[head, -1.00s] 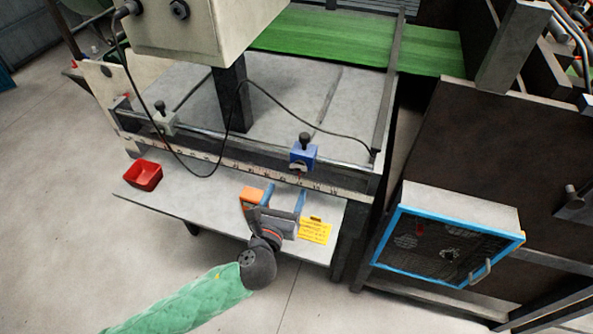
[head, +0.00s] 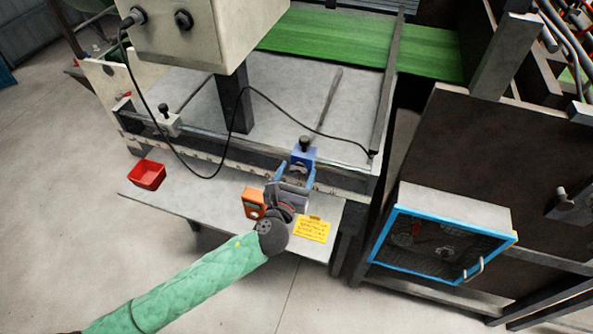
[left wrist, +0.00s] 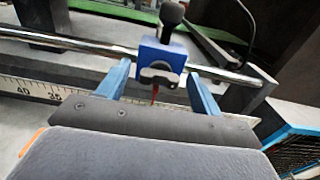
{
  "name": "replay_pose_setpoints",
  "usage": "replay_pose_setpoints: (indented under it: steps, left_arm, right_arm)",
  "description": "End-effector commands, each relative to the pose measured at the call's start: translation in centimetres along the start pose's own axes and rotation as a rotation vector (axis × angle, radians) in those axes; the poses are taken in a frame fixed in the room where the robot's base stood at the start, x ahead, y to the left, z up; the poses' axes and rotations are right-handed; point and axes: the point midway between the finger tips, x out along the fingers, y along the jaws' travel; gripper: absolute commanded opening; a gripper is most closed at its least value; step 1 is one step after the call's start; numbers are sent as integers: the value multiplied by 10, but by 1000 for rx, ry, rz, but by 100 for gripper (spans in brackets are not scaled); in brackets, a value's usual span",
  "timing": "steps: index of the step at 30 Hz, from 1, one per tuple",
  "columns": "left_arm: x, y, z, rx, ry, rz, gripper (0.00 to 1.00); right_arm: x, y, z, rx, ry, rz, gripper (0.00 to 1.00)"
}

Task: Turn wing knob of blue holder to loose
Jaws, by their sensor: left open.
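The blue holder (head: 303,157) sits on the rail with a black knob on top. In the left wrist view the blue holder (left wrist: 162,53) shows a dark wing knob (left wrist: 158,77) on its near face, lying roughly crosswise, and a red pointer below it. My left gripper (head: 294,171) is open, its two blue fingers pointing at the holder. In the left wrist view the left gripper (left wrist: 160,82) has one finger to each side of the wing knob, with gaps visible and no contact seen. My right gripper is not in view.
A metal rail (left wrist: 75,42) and ruler (head: 210,158) run along the table edge. A white holder (head: 168,124) sits further left on the rail. On the shelf are a red bin (head: 147,175), an orange device (head: 254,203) and a yellow card (head: 312,229). A black cable (head: 270,97) hangs nearby.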

Motion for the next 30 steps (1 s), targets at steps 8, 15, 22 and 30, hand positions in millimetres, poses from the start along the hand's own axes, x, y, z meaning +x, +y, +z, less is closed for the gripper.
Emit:
replay_pose_setpoints:
  steps: [8,15,22,30]
  left_arm:
    - [1,0,0,0,0,0,64]
    - [1,0,0,0,0,0,21]
    - [1,0,0,-18,0,0,21]
    - [1,0,0,-140,-2,-1,21]
  right_arm:
    - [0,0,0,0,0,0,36]
    - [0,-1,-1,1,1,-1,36]
    - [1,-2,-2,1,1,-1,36]
    - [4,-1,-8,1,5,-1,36]
